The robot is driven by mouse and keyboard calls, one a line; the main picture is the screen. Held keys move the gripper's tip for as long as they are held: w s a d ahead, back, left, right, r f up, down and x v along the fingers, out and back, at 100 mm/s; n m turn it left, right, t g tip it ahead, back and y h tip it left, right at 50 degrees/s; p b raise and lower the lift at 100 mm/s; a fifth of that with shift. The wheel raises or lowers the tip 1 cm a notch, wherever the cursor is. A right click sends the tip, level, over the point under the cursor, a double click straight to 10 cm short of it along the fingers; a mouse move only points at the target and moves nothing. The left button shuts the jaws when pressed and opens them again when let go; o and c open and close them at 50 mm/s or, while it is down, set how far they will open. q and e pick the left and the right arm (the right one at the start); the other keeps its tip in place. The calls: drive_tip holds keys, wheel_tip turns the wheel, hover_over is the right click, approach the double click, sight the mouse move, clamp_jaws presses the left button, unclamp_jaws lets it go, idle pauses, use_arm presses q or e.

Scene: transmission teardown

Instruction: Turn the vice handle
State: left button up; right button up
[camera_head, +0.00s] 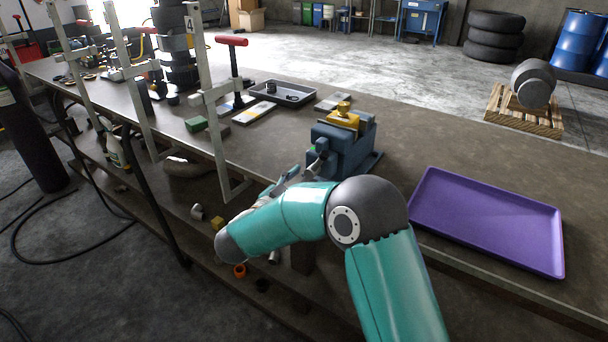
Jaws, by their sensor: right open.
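The blue vice (347,146) stands on the near side of the workbench, right of the middle of the picture. A yellow part (344,115) sits at the top of its jaws. The vice handle is hard to make out at the front face, where my arm and gripper partly cover it. My right arm comes in from the bottom right and bends at the elbow in front of the bench. My right gripper (300,175) is open, small and partly hidden behind my forearm, close to the vice's front. Contact with the handle cannot be told. My left gripper is out of view.
A purple tray (490,222) lies on the bench to the right. A black tray (284,93) and a red-handled tool (233,62) stand behind the vice, to the left. Metal clamps (211,110) rise along the bench's left edge. Loose parts lie on the lower shelf.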

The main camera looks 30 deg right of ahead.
drive_tip(key=shift+x, duration=1.05)
drive_tip(key=shift+f, duration=0.1)
clamp_jaws()
